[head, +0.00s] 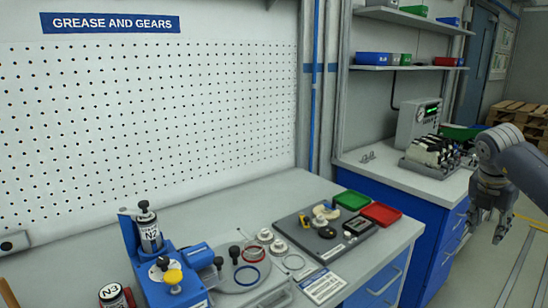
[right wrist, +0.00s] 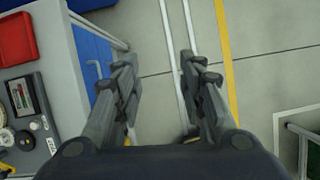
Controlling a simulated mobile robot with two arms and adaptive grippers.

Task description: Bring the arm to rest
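My right gripper (head: 488,228) hangs at the right of the head view, fingers pointing down, beyond the right end of the workbench. In the right wrist view its two fingers (right wrist: 160,72) stand apart with only floor between them, so it is open and empty. My left gripper is in neither view.
The workbench (head: 232,196) carries a blue fixture (head: 190,290), a dark tray (head: 315,243) of parts, a green bin (head: 351,200) and a red bin (head: 381,214). A blue cabinet (head: 437,225) stands behind. Floor (right wrist: 265,70) with a yellow line (right wrist: 228,75) lies below the gripper.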

